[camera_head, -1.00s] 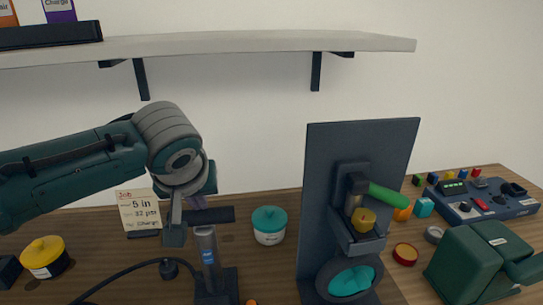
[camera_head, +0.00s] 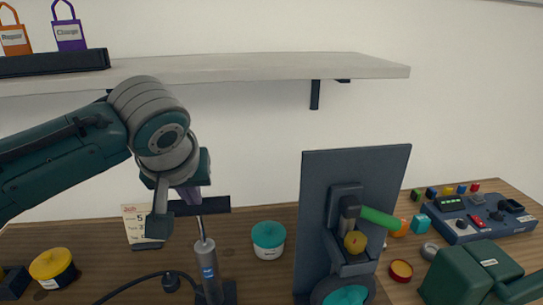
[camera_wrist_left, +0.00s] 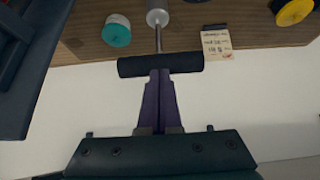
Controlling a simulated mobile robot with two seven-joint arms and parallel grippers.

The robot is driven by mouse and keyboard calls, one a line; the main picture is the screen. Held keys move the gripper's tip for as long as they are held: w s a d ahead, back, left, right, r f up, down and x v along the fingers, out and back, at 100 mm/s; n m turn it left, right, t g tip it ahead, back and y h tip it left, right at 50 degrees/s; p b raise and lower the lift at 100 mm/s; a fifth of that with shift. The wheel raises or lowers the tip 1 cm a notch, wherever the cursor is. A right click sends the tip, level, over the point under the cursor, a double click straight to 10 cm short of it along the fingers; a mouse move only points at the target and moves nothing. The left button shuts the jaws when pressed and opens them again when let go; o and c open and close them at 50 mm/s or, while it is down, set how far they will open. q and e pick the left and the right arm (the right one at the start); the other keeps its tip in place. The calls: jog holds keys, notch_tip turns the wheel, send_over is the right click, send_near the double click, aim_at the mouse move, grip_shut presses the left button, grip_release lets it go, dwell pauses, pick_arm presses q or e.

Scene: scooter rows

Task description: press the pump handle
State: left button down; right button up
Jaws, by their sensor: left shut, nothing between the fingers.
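The floor pump (camera_head: 208,270) is a grey upright cylinder at lower centre-left in the head view. Its dark crossbar handle (camera_head: 219,204) stands above it on a thin bare metal rod. The handle also shows as a black bar in the left wrist view (camera_wrist_left: 190,64), with the pump cylinder beyond it. My left gripper (camera_head: 194,200) is shut and empty, with its purple fingers pointing down at the handle. In the left wrist view its fingertips (camera_wrist_left: 160,74) meet the middle of the bar; whether they press on it is unclear.
A dark upright board (camera_head: 320,190) with a green lever (camera_head: 380,217) stands right of the pump. A teal-lidded jar (camera_head: 268,240) sits between them. A job card (camera_head: 134,222) and yellow-lidded jar (camera_head: 52,266) are left. A shelf (camera_head: 270,68) runs above.

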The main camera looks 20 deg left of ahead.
pick_arm(q)
jog(key=shift+v, duration=2.75)
jog(key=s+d+f+m+g+h, duration=0.1)
jog(key=s+d+f+m+h, duration=0.2)
jog(key=s, duration=0.8)
jog(key=s+d+f+m+g+h, duration=0.1)
jog(key=s+d+f+m, duration=0.3)
jog(key=s, duration=0.8)
notch_tip(320, 180, up, 22)
jog(key=d+m+p, duration=0.1)
jog(key=p, duration=1.9)
jog(key=shift+w+p, duration=0.25)
jog(key=shift+p, duration=0.15)
jog(key=shift+d, duration=0.15)
